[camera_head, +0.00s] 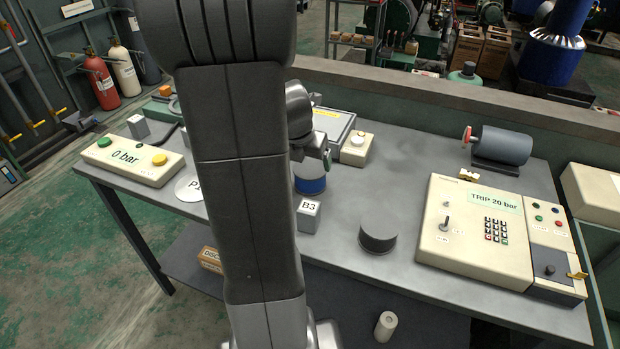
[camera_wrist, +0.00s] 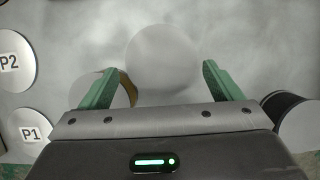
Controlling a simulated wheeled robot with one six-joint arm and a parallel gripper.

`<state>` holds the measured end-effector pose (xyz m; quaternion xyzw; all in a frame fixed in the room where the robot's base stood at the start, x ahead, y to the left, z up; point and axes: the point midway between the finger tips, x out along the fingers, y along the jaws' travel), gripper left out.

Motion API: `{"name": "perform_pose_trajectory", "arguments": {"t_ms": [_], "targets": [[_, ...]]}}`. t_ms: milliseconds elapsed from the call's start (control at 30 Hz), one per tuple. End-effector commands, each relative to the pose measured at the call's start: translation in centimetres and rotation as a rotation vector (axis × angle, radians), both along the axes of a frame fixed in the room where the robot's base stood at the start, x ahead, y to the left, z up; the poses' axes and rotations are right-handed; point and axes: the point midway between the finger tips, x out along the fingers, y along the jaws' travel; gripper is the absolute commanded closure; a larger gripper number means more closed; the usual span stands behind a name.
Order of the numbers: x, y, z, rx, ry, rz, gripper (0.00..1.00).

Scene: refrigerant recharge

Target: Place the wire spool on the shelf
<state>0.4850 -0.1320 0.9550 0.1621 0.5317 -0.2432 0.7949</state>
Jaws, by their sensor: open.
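My gripper (camera_head: 325,158) hangs over the table behind my arm link. In the wrist view my gripper (camera_wrist: 159,70) has its two green fingers wide apart, with a round pale grey disc (camera_wrist: 163,57) below and between them. A brown-edged round thing (camera_wrist: 128,88) lies by the left finger. I cannot tell for sure which thing is the wire spool. In the head view a blue-banded cylinder (camera_head: 310,184) stands under the gripper, partly hidden by my arm. A dark grey cylinder (camera_head: 378,238) stands farther right. The lower shelf (camera_head: 435,328) shows under the table.
A block marked B3 (camera_head: 308,216) stands beside the blue-banded cylinder. The TRIP 20 bar panel (camera_head: 465,230) fills the right side, the 0 bar box (camera_head: 133,161) the left. A pale roll (camera_head: 385,326) and a carton (camera_head: 210,259) are on the shelf. Discs P1 (camera_wrist: 30,130) and P2 (camera_wrist: 12,62) lie left.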

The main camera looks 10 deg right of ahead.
Motion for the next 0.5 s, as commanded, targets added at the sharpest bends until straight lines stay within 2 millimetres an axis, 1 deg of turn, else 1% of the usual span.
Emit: {"name": "perform_pose_trajectory", "arguments": {"t_ms": [33, 267, 367, 500], "targets": [[0.2, -0.2, -0.8, 0.000, 0.004, 0.000, 0.15], [0.7, -0.5, -2.1, 0.001, 0.001, 0.000, 0.15], [0.9, -0.7, -3.2, 0.002, 0.003, -0.002, 0.15], [1.5, -1.2, -5.2, 0.001, 0.003, -0.001, 0.15]]}}
